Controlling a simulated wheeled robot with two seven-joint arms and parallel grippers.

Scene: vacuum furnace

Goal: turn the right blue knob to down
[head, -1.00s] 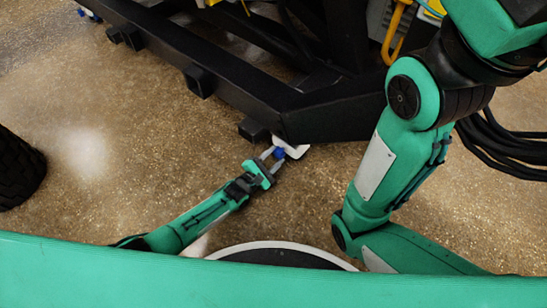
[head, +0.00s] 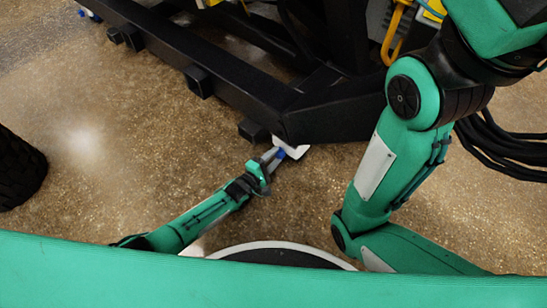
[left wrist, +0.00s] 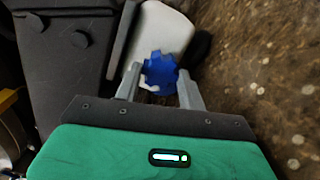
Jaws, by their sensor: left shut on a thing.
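The right blue knob (left wrist: 160,72) is a scalloped blue wheel on a white housing (left wrist: 158,28) in the left wrist view. In the head view the knob (head: 280,154) shows as a small blue patch at the white housing (head: 293,148), under the corner of the black frame. My left gripper (head: 272,157) reaches it from the lower left and is shut on the knob. In the left wrist view my left gripper's fingers (left wrist: 160,86) lie on either side of the knob. My right arm is at the right of the head view; its gripper is out of view.
The black frame (head: 240,92) runs diagonally above the knob. Black cables (head: 500,150) lie on the floor at the right. A black wheel (head: 18,168) stands at the left edge. The brown speckled floor (head: 120,190) is clear around my left arm.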

